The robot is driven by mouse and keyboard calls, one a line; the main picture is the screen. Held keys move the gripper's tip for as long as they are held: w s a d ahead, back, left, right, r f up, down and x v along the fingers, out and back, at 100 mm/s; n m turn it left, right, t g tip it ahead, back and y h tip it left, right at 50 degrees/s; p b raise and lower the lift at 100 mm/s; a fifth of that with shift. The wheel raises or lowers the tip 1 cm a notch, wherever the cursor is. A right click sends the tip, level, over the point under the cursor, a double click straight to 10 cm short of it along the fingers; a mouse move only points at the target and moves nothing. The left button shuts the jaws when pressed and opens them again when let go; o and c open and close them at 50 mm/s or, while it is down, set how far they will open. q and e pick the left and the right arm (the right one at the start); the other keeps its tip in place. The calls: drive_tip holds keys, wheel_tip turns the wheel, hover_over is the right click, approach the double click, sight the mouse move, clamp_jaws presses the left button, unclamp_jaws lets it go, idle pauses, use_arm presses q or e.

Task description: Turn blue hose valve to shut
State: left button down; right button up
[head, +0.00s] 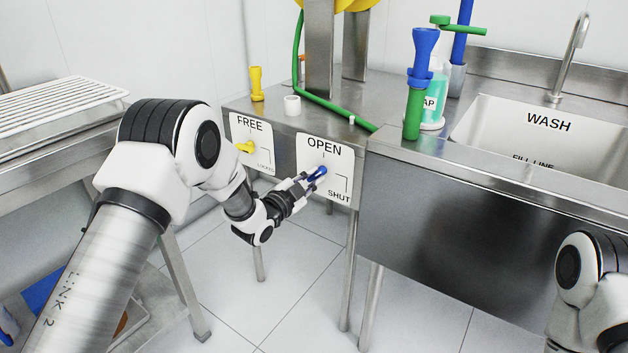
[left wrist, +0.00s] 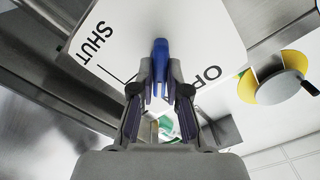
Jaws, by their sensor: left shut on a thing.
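The blue hose valve (head: 319,172) is a small handle on a white plate (head: 341,157) marked OPEN at the top and SHUT at the lower right. It shows closer in the left wrist view (left wrist: 160,50). My left gripper (head: 309,180) is in front of the plate, shut on the blue handle. In the left wrist view its two fingers (left wrist: 160,88) lie on either side of the handle. The gripper hides part of the handle, so I cannot tell its exact angle. My right gripper is out of view; only part of my right arm shows at the lower right.
A yellow valve (head: 245,147) sits on the FREE plate (head: 251,125) to the left. A sink (head: 510,122) marked WASH is at the right. A slatted rack (head: 60,98) stands at left.

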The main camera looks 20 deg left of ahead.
use_arm(q)
drive_tip(key=shift+m, duration=0.3)
drive_tip(key=m+b, duration=0.1)
drive_tip(key=m, duration=0.2)
drive_tip(key=shift+f+b, duration=0.15)
drive_tip(key=shift+b, duration=0.15)
drive_tip(key=shift+m, duration=0.7)
